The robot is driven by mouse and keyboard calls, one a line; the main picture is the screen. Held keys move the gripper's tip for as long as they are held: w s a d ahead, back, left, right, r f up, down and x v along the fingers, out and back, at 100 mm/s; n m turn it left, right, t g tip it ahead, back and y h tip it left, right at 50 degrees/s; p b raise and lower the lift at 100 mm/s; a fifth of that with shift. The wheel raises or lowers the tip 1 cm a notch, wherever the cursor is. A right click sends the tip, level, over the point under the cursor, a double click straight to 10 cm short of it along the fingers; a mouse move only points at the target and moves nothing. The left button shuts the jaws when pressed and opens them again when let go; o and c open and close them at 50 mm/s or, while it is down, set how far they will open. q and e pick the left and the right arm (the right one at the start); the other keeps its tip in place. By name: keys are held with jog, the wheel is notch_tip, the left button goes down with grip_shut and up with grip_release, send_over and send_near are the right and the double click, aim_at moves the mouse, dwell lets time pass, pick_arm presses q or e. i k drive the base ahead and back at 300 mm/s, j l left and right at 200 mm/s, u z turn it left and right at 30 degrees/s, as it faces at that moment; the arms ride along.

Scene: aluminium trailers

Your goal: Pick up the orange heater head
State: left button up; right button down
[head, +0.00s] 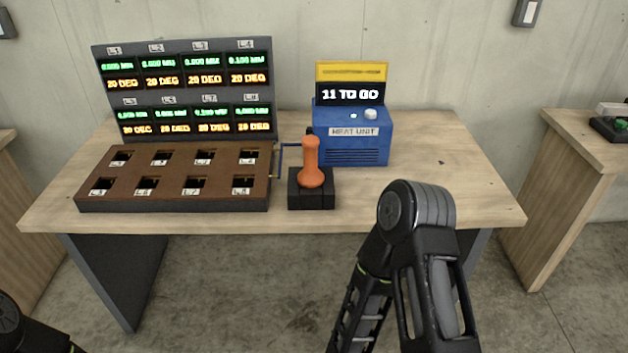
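The orange heater head (311,163) stands upright in a black holder block (312,194) near the front middle of the wooden table. A blue cable runs from beside it toward the heat unit (350,135), a blue box behind it with a yellow top and a display reading "11 TO GO". My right arm comes up from the bottom, with its dark elbow joint right of the holder and nearer the camera. My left arm shows only as a bit at the bottom left corner. Neither gripper's fingers can be seen.
A brown board (175,178) with several labelled square holes lies left of the holder. Behind it stands a grey panel (185,88) of green and orange displays. The table's (440,150) right side is clear. Another table (585,150) stands at right with a small device on it.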

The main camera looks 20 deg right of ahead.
aim_at(310, 177)
jog(key=z, duration=0.75)
jog(key=i+j+z, duration=0.1)
jog(key=z, duration=0.4)
jog(key=j+z, duration=0.35)
jog(key=z, duration=0.15)
jog(key=j+z, duration=0.25)
jog(key=z, duration=0.25)
jog(key=j+z, duration=0.3)
jog(key=z, duration=0.15)
jog(key=k+j+z, duration=0.1)
jog(key=j, duration=0.25)
jog(key=k+j+z, duration=0.1)
jog(key=j, duration=0.25)
jog(key=k+j+z, duration=0.1)
jog(key=j, duration=0.25)
jog(key=k+j+z, duration=0.1)
jog(key=k+j, duration=0.1)
jog(key=j, duration=0.1)
